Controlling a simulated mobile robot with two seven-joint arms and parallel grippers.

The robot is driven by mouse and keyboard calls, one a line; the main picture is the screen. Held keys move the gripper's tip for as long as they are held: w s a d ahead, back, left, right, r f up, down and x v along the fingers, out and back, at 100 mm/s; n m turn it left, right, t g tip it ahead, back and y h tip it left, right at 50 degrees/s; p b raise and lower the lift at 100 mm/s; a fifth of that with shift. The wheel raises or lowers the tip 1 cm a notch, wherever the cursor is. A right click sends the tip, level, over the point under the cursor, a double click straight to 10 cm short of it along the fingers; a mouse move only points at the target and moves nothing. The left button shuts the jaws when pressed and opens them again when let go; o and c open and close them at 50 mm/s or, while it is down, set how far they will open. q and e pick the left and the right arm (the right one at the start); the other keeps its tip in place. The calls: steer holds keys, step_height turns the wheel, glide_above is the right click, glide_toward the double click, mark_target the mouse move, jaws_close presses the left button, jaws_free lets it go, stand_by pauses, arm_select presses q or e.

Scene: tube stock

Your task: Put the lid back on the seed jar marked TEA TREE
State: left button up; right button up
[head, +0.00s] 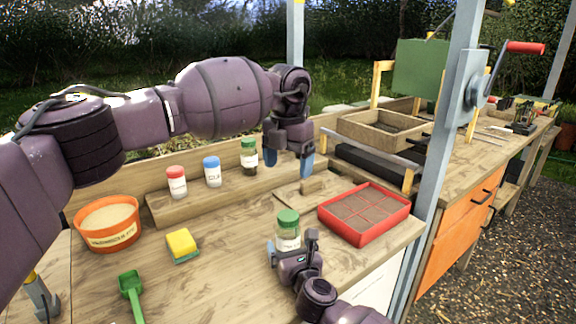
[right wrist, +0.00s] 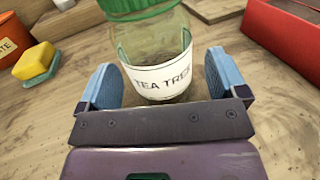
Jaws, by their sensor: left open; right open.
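The jar (head: 289,241) stands upright on the bench. In the right wrist view the clear jar (right wrist: 150,50) has a white label reading TEA TREE. A green lid (head: 288,216) sits on top of it; the lid's lower edge (right wrist: 135,10) shows in the right wrist view. I cannot tell if it is fastened. My right gripper (right wrist: 161,88) is open, with its blue fingers on either side of the jar; whether they touch it is unclear. My left gripper (head: 288,158) is open and empty, above and behind the jar.
A red seed tray (head: 378,236) stands right of the jar. A wooden board with a small block (head: 312,185) lies behind it. Red-, blue- and green-lidded jars stand on a rear step (head: 205,205). A sponge (head: 182,244), green scoop (head: 131,290) and orange tub (head: 107,238) are left.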

steer(key=v, duration=0.3)
steer(key=p+v, duration=0.1)
steer(key=v, duration=0.3)
steer(key=shift+s+r, duration=0.25)
arm_select(q)
steer(key=shift+s+r+p, duration=0.2)
steer(key=shift+s+r, duration=0.05)
steer(key=shift+r, duration=1)
steer(key=shift+s+r+p, duration=0.15)
steer(key=shift+s+r, duration=0.05)
steer(key=shift+r, duration=1)
arm_select(e)
steer(key=shift+s+d+f, duration=0.1)
steer(key=shift+s+d, duration=0.15)
steer(key=shift+s, duration=0.35)
